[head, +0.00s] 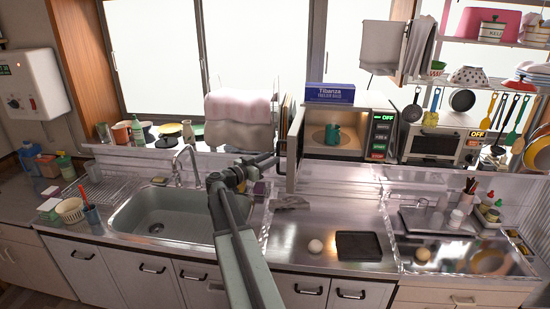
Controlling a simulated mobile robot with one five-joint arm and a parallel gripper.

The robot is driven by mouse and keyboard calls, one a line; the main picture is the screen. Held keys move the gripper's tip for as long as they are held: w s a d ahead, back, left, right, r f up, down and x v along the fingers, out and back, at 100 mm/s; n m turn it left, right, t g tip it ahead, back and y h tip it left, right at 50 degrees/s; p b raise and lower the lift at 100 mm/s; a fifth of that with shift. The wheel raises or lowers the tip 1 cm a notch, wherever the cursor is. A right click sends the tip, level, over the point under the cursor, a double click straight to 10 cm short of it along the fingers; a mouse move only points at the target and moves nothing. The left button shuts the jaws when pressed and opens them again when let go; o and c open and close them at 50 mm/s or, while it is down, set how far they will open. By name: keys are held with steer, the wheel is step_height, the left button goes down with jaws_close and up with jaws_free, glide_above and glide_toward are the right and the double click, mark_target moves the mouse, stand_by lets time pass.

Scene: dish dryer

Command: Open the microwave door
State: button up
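The microwave (381,136) stands on the ledge behind the counter, right of the middle of the head view. Its door (294,160) is swung out toward me on the left side and shows nearly edge-on. The inside is in plain view, with a teal mug (333,134) in it. A dark handle (281,147) shows on the left side of the door. My gripper (270,161) is just left of the door, close to the handle. It is small and dark here, so I cannot tell whether it touches the handle or how its fingers stand.
A blue box (330,94) lies on top of the microwave. A toaster oven (436,144) stands to its right. A dish dryer with a pink cloth (238,108) is to the left. The sink (165,212) and a dark square plate (363,246) are below.

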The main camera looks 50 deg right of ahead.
steer(key=a, duration=0.4)
steer(key=shift+w, duration=0.15)
